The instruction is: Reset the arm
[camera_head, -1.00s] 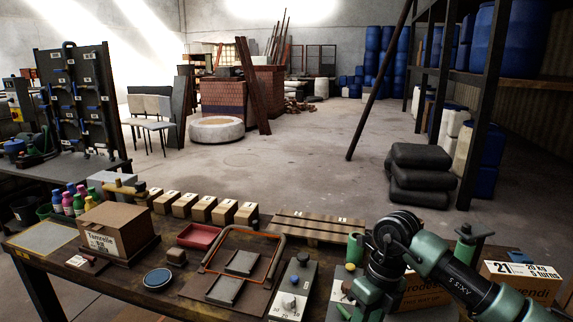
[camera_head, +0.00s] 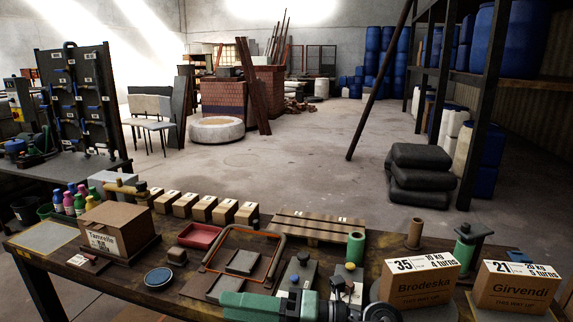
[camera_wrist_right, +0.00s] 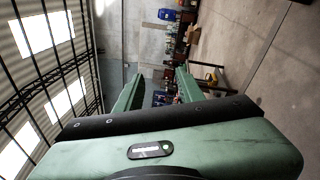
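My right arm shows at the bottom edge of the head view, as a green link (camera_head: 262,305) and dark joints (camera_head: 378,312) low over the front of the table. In the right wrist view my right gripper (camera_wrist_right: 160,72) has its two green fingers spread apart, with nothing held between them. That view is turned sideways and looks out across the hall. The fingertips cannot be made out in the head view. My left gripper is in neither view.
On the table (camera_head: 130,285) stand cartons labelled Brodeska (camera_head: 420,284) and Girvendi (camera_head: 516,287), a Tarrezlio carton (camera_head: 118,228), a red tray (camera_head: 199,235), a blue dish (camera_head: 158,278) and a row of small boxes (camera_head: 204,208). The floor (camera_head: 290,165) behind is open.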

